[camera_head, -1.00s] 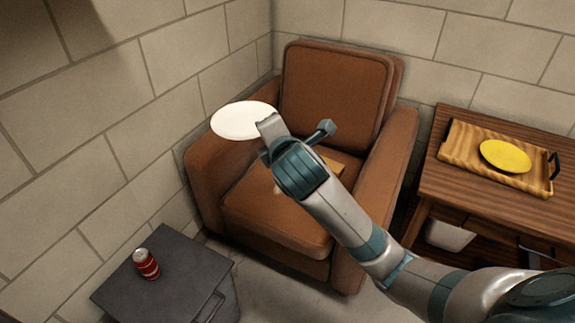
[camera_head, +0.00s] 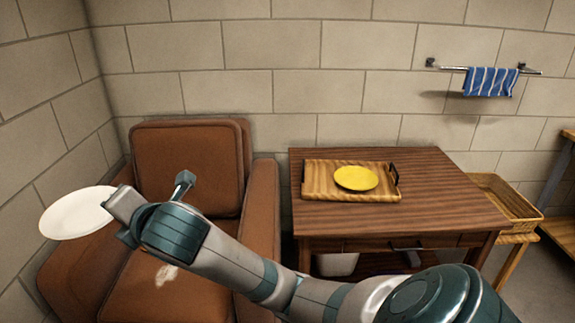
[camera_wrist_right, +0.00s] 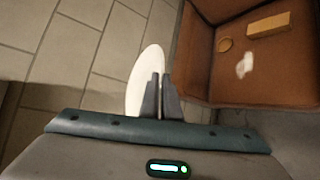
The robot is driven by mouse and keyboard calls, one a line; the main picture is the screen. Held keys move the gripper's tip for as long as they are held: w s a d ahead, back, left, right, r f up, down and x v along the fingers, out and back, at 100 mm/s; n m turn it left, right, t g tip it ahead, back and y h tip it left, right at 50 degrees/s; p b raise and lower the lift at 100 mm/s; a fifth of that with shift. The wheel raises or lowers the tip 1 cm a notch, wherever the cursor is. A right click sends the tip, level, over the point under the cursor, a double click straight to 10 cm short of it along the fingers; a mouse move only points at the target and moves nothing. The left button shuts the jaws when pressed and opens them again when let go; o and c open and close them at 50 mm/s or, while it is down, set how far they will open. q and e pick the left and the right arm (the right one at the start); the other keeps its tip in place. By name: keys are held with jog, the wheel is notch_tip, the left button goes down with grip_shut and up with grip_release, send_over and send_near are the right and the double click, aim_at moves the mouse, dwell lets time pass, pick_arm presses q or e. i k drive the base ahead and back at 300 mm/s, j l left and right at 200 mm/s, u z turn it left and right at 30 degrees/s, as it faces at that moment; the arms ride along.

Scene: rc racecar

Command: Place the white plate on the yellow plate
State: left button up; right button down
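The white plate (camera_head: 75,213) is at the far left of the head view, in front of the brown armchair's left side. My right gripper (camera_head: 115,203) is at the plate's right edge. In the right wrist view the white plate (camera_wrist_right: 147,80) shows between and behind the close-set fingers (camera_wrist_right: 160,97), which are shut on its rim. The yellow plate (camera_head: 356,178) lies flat on a wooden tray (camera_head: 318,190) on the brown table, well to the right of my gripper. Its top is clear. My left gripper is not in view.
The brown armchair (camera_head: 187,158) stands left of the wooden table (camera_head: 440,190). The tray has a dark handle beside the yellow plate. A wicker basket (camera_head: 512,205) is right of the table. A striped blue towel (camera_head: 490,81) hangs on the wall.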

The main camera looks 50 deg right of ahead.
aim_at(350, 186)
jog(key=z, duration=1.25)
jog(key=i+l, duration=0.1)
jog(key=i, duration=0.45)
jog(key=i+l, duration=0.4)
